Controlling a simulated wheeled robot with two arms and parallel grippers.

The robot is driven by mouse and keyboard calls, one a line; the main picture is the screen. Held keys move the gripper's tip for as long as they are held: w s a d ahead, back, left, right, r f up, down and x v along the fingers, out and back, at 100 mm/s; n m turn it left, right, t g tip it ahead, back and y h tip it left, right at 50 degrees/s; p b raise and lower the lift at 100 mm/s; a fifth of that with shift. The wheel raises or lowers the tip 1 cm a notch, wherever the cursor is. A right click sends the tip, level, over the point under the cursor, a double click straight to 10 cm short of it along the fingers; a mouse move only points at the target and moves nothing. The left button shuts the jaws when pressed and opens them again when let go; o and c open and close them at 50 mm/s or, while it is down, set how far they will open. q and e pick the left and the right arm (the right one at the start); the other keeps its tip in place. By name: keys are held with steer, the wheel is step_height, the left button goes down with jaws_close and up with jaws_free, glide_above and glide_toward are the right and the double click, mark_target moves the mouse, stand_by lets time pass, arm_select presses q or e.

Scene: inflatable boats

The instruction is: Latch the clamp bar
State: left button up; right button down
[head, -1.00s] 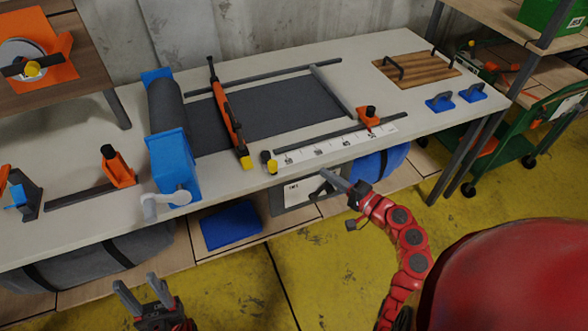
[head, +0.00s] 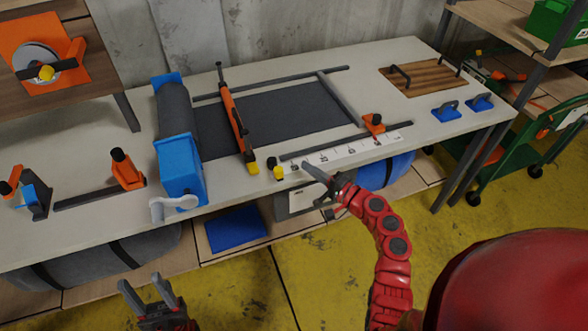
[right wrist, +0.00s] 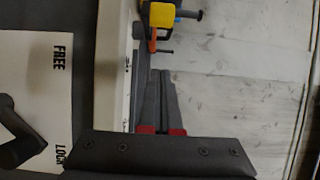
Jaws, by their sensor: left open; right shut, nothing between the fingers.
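The clamp bar (head: 235,118) is a long orange bar with a black far end and a yellow near end, lying across the dark fabric sheet. My right gripper (head: 307,168) is shut and empty at the table's front edge, to the right of the bar's yellow end and apart from it. In the right wrist view its fingers (right wrist: 160,92) are together, with a yellow and orange part (right wrist: 160,16) beyond them; I cannot tell if it is the bar's end. My left gripper (head: 146,292) is open and empty, low in front of the table.
A small yellow-tipped black piece (head: 278,172) stands by the white ruler strip (head: 340,153). A blue roller stand with a crank (head: 180,165) is left of the bar. Below the table is a grey box (head: 300,202); a FREE/LOCK plate (right wrist: 38,90) with a black lever shows in the wrist view.

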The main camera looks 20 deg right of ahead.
mark_target(278, 170)
steer(key=shift+x, duration=1.05)
steer(key=a, duration=0.1)
steer(key=s+a+p, duration=0.1)
steer(key=a, duration=0.1)
steer(key=shift+s+a, duration=0.2)
steer(key=shift+a, duration=0.15)
